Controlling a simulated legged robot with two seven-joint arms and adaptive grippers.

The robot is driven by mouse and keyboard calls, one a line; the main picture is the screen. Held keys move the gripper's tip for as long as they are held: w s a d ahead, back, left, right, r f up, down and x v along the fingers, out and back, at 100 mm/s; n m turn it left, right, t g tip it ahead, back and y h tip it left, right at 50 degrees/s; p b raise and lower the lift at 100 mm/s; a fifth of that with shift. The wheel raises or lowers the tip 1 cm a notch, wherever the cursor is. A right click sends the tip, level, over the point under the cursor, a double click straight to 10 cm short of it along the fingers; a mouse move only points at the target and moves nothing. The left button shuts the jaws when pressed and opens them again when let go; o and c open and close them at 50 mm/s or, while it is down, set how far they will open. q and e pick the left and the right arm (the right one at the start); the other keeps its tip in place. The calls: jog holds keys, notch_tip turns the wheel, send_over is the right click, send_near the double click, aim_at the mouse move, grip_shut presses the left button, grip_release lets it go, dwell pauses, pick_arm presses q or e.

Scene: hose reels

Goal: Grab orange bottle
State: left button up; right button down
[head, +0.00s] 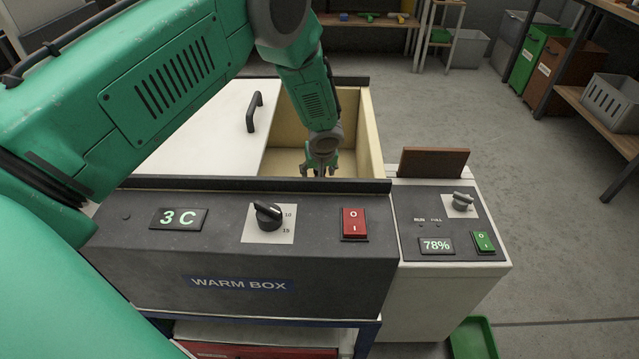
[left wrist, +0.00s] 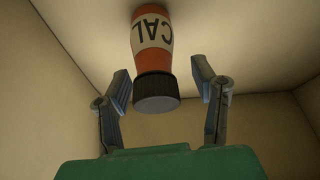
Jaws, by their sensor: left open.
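The orange bottle (left wrist: 151,40) shows in the left wrist view, with a white label reading CAL and a black ribbed cap. It is inside the cream-walled warm box (head: 376,130). Its cap points toward my left gripper (left wrist: 163,85), and the cap lies between the two open fingertips, with a gap visible on each side. In the head view my left gripper (head: 320,170) reaches down into the open right part of the box. The bottle is hidden there behind the box's front edge. My right gripper is not in view.
A white sliding lid (head: 200,140) with a black handle (head: 254,112) covers the left part of the box. A smaller white unit (head: 440,290) with a brown flap (head: 433,163) stands at the right. The box walls are close around the gripper.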

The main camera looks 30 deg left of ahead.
pick_arm(q)
jog(key=shift+d+r, duration=0.15)
jog(key=shift+c, duration=0.8)
jog(key=shift+d, duration=0.1)
grip_shut()
